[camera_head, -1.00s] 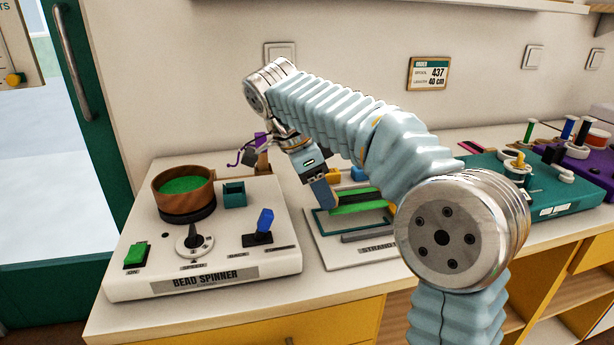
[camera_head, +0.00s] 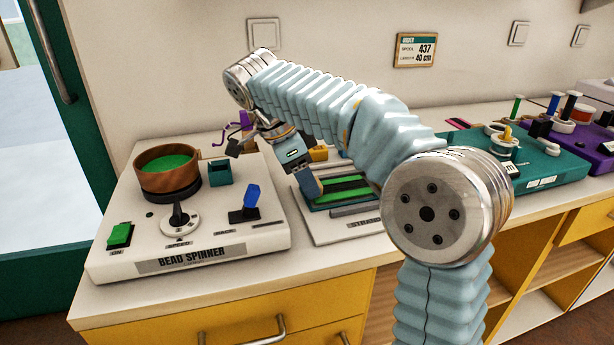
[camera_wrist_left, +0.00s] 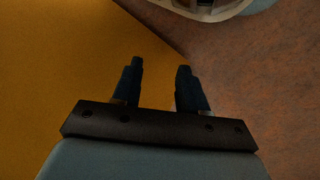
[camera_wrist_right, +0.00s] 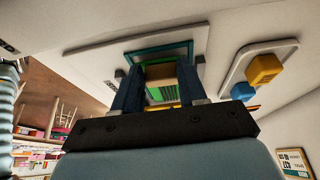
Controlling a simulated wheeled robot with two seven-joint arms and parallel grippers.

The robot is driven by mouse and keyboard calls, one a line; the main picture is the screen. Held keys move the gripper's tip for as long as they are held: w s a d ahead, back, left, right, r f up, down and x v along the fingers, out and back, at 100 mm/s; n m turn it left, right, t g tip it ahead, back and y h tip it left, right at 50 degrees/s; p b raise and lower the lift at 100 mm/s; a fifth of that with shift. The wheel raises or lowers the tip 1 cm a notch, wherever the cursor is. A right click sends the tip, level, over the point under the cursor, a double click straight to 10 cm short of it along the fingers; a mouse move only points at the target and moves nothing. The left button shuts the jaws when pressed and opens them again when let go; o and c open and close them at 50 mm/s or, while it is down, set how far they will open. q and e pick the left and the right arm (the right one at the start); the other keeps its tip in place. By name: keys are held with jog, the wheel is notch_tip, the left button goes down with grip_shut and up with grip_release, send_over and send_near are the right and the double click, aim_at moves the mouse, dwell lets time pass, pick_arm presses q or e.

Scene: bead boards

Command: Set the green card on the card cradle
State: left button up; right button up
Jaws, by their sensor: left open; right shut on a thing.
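The green card (camera_head: 342,188), green with dark stripes, shows at the teal-edged frame on the white board in the head view. I take this frame to be the card cradle (camera_wrist_right: 187,48). My right gripper (camera_head: 314,188) points down at the card's left end. In the right wrist view the card (camera_wrist_right: 160,94) shows between the fingers of my right gripper (camera_wrist_right: 157,88), which are shut on it. Whether the card touches the cradle cannot be told. My left gripper (camera_wrist_left: 157,78) is open and empty in the left wrist view, in front of a yellow surface.
The bead spinner (camera_head: 190,255) with its brown bowl (camera_head: 167,180) stands left of the board. A yellow block (camera_wrist_right: 264,68) and a blue block (camera_wrist_right: 243,91) lie beside it. A teal spool stand (camera_head: 540,170) is at right. My right arm hides part of the board.

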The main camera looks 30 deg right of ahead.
jog(key=shift+f, duration=0.3)
dwell(0.4)
dwell(0.5)
jog(key=o, duration=1.3)
jog(key=shift+a, duration=0.1)
jog(key=shift+r, duration=0.1)
notch_tip(320, 180, up, 3)
jog(key=shift+f+p, duration=0.1)
jog(key=shift+p, duration=1.05)
jog(key=shift+r+b, duration=0.3)
jog(key=shift+b, duration=0.05)
jog(key=shift+r, duration=1.7)
